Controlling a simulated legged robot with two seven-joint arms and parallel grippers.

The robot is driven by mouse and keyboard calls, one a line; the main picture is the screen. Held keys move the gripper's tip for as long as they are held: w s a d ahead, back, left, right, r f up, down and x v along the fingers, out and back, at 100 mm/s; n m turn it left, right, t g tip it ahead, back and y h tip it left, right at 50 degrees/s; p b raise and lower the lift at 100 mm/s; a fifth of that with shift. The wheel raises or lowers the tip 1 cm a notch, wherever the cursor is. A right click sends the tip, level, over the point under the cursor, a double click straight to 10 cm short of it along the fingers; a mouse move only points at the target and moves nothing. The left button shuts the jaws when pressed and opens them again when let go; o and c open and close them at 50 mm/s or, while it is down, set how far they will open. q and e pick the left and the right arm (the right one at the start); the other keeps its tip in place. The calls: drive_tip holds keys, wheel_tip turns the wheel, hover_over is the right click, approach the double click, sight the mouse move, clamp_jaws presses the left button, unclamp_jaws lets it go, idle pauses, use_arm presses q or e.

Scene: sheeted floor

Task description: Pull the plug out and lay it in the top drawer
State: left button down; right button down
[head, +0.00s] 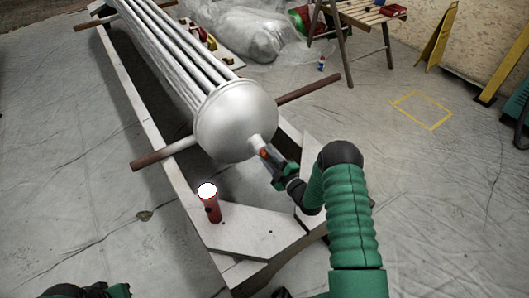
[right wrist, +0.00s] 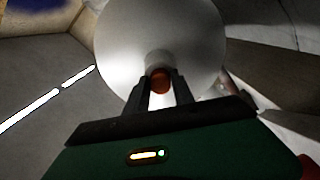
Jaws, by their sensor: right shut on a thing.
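The plug (head: 264,153) is a small orange-red piece at the nozzle of a large silver tank (head: 238,115). In the right wrist view the plug (right wrist: 160,80) sits between my fingertips, in front of the tank's pale round end (right wrist: 160,35). My right gripper (head: 269,158) is shut on the plug, close against the nozzle. I cannot tell whether the plug is still seated. No drawer shows in either view.
The tank lies on a long pale frame (head: 245,228) with brown crossbars. A red lamp (head: 211,206) with a glowing top stands on the frame, left of my right gripper. A wooden stool (head: 362,18) and yellow stands (head: 438,40) are behind. The floor at right is clear around a yellow square (head: 423,110).

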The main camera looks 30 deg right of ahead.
sight(268, 156)
drive_tip(key=shift+s+a, duration=0.1)
drive_tip(key=shift+a, duration=0.05)
drive_tip(key=shift+s+d+p, duration=0.15)
drive_tip(key=shift+s+p, duration=0.35)
drive_tip(key=shift+s, duration=0.7)
drive_tip(key=shift+s+d+p, duration=0.15)
drive_tip(key=shift+s+p, duration=0.35)
drive_tip(key=shift+s, duration=0.7)
drive_tip(key=shift+s+d+p, duration=0.15)
drive_tip(key=shift+s+p, duration=0.55)
drive_tip(key=shift+s, duration=1.3)
